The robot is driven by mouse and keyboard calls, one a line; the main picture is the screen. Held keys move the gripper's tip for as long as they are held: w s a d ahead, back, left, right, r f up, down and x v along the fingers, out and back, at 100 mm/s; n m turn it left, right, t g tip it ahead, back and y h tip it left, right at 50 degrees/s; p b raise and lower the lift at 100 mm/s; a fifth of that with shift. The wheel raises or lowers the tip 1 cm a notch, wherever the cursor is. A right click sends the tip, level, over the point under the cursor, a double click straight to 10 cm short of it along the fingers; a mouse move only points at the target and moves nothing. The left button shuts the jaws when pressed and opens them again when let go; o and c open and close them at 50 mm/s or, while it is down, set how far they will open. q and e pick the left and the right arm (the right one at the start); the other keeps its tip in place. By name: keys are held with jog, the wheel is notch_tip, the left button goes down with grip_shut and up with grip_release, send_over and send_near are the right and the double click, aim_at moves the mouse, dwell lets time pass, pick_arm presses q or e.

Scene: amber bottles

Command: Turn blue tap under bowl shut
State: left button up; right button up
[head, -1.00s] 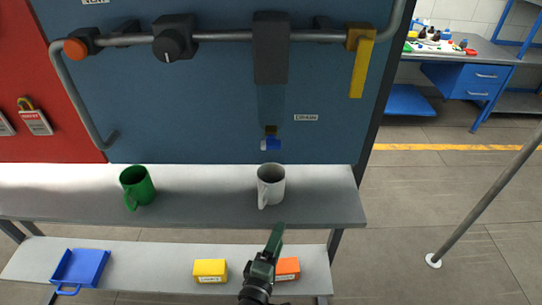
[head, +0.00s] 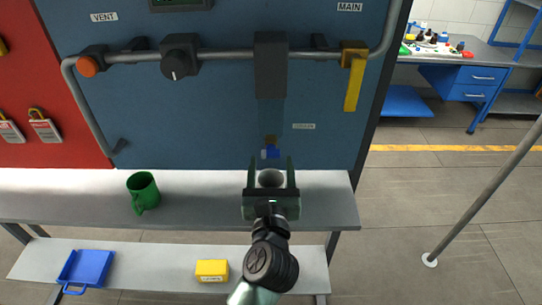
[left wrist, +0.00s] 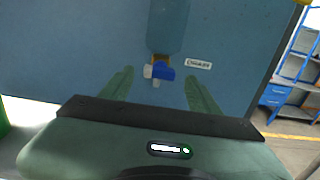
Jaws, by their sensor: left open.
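The small blue tap (head: 270,153) sits at the bottom of a see-through blue bowl (head: 271,113) under a dark block on the blue panel. In the left wrist view the tap (left wrist: 166,73) shows a blue handle with a pale part at its left, under the bowl (left wrist: 168,28). My left gripper (head: 270,164) is open and empty, just below and in front of the tap, fingers pointing to the panel. In the left wrist view the tap lies between the fingertips (left wrist: 158,78), apart from both. My right gripper is out of view.
A white mug (head: 271,178) stands on the shelf (head: 215,205), partly hidden behind my left gripper. A green mug (head: 143,192) stands to the left. A pipe with an orange knob (head: 88,66), black knob (head: 178,64) and yellow lever (head: 353,85) crosses above.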

pick_arm(q)
jog(key=shift+w, duration=0.85)
grip_shut()
jog(key=m+p, duration=0.1)
jog(key=p, duration=0.1)
jog(key=m+p, duration=0.1)
jog(key=m, duration=0.1)
jog(key=shift+r+p, duration=0.25)
jog(key=shift+p, duration=0.15)
jog(key=m+p, duration=0.1)
jog(key=m, duration=0.1)
jog(key=shift+f+m+p, duration=0.1)
jog(key=shift+m+p, duration=0.2)
jog(key=shift+p, duration=0.1)
jog(key=shift+m, duration=0.9)
jog(key=m, duration=0.3)
jog(key=shift+f+m, duration=0.15)
jog(key=shift+m, duration=0.15)
jog(key=m, duration=0.6)
jog(key=shift+m, duration=0.4)
